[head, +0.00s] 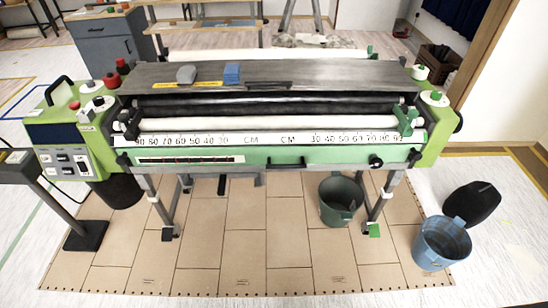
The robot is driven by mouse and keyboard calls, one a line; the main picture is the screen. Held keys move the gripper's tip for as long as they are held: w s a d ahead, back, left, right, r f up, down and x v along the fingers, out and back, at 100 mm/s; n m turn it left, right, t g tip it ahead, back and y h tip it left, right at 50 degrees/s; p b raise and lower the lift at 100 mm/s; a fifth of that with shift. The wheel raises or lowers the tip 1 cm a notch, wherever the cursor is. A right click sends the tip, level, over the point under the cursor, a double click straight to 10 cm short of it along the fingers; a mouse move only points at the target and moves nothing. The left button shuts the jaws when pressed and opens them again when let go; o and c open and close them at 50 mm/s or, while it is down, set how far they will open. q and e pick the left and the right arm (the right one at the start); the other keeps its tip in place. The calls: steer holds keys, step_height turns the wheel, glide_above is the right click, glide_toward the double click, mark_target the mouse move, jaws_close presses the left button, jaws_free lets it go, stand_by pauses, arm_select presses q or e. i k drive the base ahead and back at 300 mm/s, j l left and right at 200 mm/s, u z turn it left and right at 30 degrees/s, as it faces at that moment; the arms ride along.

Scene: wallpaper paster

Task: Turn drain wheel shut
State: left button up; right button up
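The green and white wallpaper paster (285,153) stands on legs in the middle of the head view. A small black round knob (376,161) sits on the right part of its green front panel; it looks like the drain wheel, but I cannot tell how far it is turned. Another dark round part (458,122) shows at the machine's right end. A dark green bucket (340,200) stands on the floor below and left of the knob. Neither of my grippers is in view, and nothing touches the knob.
A blue bucket (442,243) and a black rounded object (473,204) stand on the floor at right. A dark stand (85,236) is at the left. Brown floor boards (270,255) in front of the machine are clear. A grey cabinet (105,48) stands behind left.

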mark_target(376, 163)
steer(key=i+l, duration=0.1)
steer(key=l, duration=0.65)
steer(key=i+l, duration=0.1)
steer(key=l, duration=0.65)
steer(key=i+l, duration=0.1)
steer(key=l, duration=0.65)
steer(key=i+l, duration=0.1)
steer(key=l, duration=0.65)
steer(key=u, duration=0.05)
